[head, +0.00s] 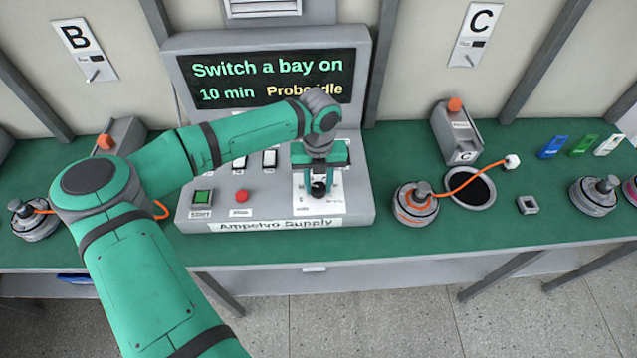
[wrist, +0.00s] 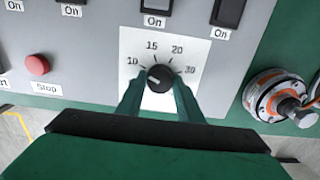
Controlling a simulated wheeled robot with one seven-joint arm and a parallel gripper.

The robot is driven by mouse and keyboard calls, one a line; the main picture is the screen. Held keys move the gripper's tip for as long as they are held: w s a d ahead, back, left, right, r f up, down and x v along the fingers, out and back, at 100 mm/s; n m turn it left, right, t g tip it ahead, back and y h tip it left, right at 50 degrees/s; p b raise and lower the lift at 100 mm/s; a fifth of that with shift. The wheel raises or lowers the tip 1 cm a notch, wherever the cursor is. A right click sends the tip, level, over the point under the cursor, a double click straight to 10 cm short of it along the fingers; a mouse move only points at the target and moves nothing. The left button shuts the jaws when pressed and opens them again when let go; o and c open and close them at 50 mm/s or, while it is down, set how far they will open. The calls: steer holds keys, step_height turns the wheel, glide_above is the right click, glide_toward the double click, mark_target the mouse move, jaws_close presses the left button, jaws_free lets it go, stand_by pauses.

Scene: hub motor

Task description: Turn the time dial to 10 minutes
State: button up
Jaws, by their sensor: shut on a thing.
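The time dial (wrist: 160,77) is a black round knob on a white scale plate marked 10, 15, 20 and 30, clear in the wrist view. Its light pointer mark seems to face up-left, toward the 10. My gripper (wrist: 159,88) has one green finger on each side of the knob and is shut on it. In the head view my gripper (head: 318,186) points down at the white plate (head: 325,205) on the right of the console, hiding most of the dial. The console screen (head: 265,80) reads "Switch a bay on", "10 min" and, partly covered by my arm, "Probe idle".
A red stop button (head: 242,196) and a green start button (head: 202,197) are at the console's lower left. A hub motor (head: 414,206) with an orange cable stands to the right.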

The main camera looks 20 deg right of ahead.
mark_target(319, 187)
steer(key=o, duration=1.1)
steer(key=shift+c, duration=0.2)
step_height(319, 187, up, 11)
steer(key=shift+d+f, duration=0.1)
